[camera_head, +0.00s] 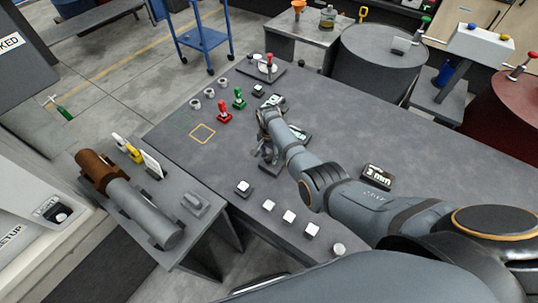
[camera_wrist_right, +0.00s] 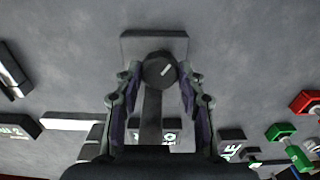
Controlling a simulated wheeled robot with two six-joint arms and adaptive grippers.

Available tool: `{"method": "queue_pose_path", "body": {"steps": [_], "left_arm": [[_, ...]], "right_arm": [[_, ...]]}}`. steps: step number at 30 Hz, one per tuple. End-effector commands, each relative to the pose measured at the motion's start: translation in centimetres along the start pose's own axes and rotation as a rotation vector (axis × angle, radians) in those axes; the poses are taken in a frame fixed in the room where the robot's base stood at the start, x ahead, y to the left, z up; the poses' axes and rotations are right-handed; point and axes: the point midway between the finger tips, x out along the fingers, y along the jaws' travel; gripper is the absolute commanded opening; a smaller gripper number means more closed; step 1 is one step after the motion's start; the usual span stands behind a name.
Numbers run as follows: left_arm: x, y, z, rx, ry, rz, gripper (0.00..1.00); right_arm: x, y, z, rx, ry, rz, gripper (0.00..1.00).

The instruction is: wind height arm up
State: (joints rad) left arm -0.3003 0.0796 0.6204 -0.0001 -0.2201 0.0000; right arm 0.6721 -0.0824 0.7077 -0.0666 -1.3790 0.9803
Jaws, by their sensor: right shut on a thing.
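In the right wrist view a dark round knob (camera_wrist_right: 159,69) with a short white line stands at a grey block (camera_wrist_right: 133,46). My right gripper (camera_wrist_right: 155,80) has its fingers on both sides of the knob and is shut on it. In the head view my right gripper (camera_head: 268,153) reaches down over the middle of the grey bench, hiding most of the knob. I cannot tell which part is the height arm. My left gripper is not in view.
A black display reading in mm (camera_head: 376,176) lies right of my right arm. Red (camera_head: 224,113) and green (camera_head: 239,99) pieces stand behind the gripper, left of it. Several white buttons line the bench's front edge. A yellow-outlined square (camera_head: 203,133) is empty.

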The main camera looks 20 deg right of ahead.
Motion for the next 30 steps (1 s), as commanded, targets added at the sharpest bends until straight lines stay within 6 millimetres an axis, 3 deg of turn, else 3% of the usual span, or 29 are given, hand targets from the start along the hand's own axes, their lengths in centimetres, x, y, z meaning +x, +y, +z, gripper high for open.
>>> {"method": "queue_pose_path", "body": {"steps": [2,3,5,17,30], "left_arm": [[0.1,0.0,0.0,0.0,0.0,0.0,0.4],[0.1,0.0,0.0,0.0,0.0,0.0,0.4],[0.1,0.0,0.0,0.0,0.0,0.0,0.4],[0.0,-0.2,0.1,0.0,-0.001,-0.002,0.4],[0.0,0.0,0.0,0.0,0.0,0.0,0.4]], "right_arm": [[0.4,0.2,0.5,0.0,-0.012,0.006,0.08],[0.5,0.2,0.5,0.0,-0.013,0.006,0.42],[0.4,0.2,0.5,-0.001,-0.012,0.007,0.48],[-0.8,0.0,0.1,0.0,-0.003,0.0,0.48],[-10.1,-0.1,0.3,-0.001,-0.006,0.003,0.48]]}}
